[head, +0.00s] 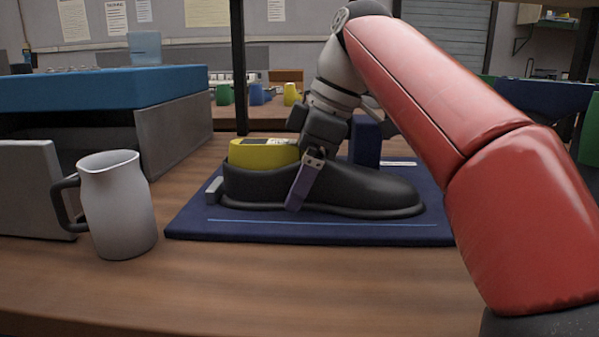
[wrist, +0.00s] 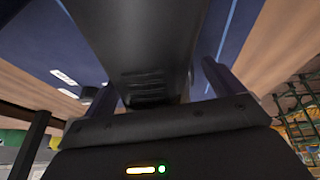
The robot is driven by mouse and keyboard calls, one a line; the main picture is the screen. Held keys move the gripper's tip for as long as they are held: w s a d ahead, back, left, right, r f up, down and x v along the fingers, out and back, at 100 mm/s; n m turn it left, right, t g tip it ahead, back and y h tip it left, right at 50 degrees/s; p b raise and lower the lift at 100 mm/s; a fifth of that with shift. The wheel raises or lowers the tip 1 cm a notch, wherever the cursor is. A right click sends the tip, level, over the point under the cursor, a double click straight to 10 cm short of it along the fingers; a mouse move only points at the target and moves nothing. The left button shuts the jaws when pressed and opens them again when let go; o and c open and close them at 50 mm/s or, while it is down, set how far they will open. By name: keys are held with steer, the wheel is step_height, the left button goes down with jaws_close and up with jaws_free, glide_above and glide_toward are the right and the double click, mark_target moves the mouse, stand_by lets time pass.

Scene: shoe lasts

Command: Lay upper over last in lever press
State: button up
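The black shoe-shaped upper (head: 350,190) lies level on the blue press base (head: 330,233), toe to the right. The yellow last (head: 264,153) stands up out of its opening at the heel end. Its lower part is hidden inside or behind the upper. My gripper (head: 305,182) straddles the middle of the upper from above, with one finger against its near side. In the wrist view, the dark upper (wrist: 145,45) runs between the two fingers of my gripper (wrist: 160,78). Whether both fingers press on it is unclear.
A blue post (head: 365,140) stands behind the upper. A grey block (head: 214,190) sits at the heel end. A white jug (head: 118,205) with a dark handle stands at the left, near a blue-topped box (head: 100,88). The table's front is clear.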

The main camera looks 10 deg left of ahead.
steer(key=shift+r, duration=0.1)
steer(key=p+v, duration=0.3)
steer(key=v, duration=0.4)
steer(key=shift+w+r+p, duration=0.1)
steer(key=shift+p, duration=0.2)
steer(key=shift+d+r, duration=0.15)
steer(key=shift+r, duration=0.05)
